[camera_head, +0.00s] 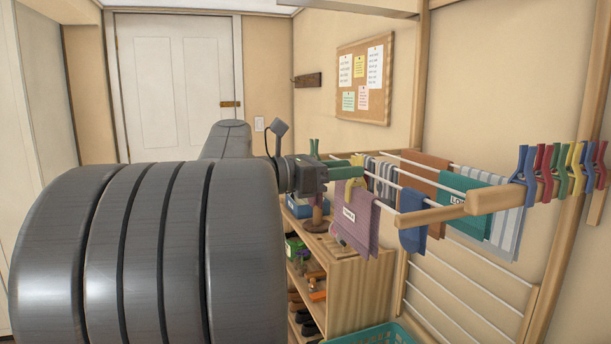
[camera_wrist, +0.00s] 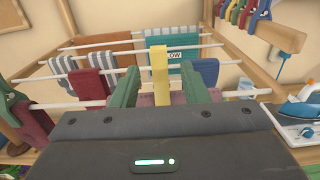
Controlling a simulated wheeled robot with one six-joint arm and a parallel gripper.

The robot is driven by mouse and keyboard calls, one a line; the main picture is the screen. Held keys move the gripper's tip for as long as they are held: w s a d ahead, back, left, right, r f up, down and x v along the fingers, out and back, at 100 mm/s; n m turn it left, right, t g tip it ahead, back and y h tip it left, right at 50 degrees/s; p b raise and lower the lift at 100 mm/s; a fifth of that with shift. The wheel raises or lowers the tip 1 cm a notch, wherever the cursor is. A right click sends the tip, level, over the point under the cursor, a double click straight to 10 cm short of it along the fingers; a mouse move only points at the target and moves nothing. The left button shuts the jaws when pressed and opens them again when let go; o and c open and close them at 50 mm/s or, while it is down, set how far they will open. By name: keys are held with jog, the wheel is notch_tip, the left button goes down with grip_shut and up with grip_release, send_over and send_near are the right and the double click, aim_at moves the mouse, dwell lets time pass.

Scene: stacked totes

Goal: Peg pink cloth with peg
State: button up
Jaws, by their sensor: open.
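The pink cloth (camera_head: 355,220), a dusky pink piece with a white label, hangs over the near end of a white rod on the drying rack. A yellow peg (camera_head: 350,190) sits at its top edge; it also stands upright in the wrist view (camera_wrist: 159,78). My gripper (camera_wrist: 160,72) has its green fingers on either side of the peg, with a gap showing on each side. In the head view my gripper (camera_head: 342,170) is at the rod, just above the cloth. In the wrist view only slivers of the pink cloth (camera_wrist: 147,100) show behind the fingers.
A teal labelled cloth (camera_head: 465,205), a blue cloth (camera_head: 413,235) and a brown one (camera_head: 427,175) hang on the rack. Several coloured pegs (camera_head: 565,170) line the rail at the right. A wooden shelf (camera_head: 358,290) stands below; an iron (camera_wrist: 304,108) is at right.

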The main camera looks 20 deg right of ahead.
aim_at(363, 164)
jog(key=a, duration=0.9)
jog(key=shift+s+b, duration=0.35)
jog(key=shift+b, duration=0.1)
jog(key=shift+d, duration=0.1)
jog(key=d, duration=0.4)
jog(key=d+p, duration=0.1)
jog(key=d, duration=0.3)
jog(key=w+d, duration=0.1)
jog(key=d, duration=0.4)
jog(key=shift+d+p, duration=0.1)
jog(key=shift+p, duration=0.3)
jog(key=shift+d+r, duration=0.1)
jog(key=shift+d, duration=0.25)
jog(key=shift+a+r+p, duration=0.1)
jog(key=shift+r+p, duration=0.35)
jog(key=shift+p, duration=0.15)
jog(key=shift+f, duration=0.25)
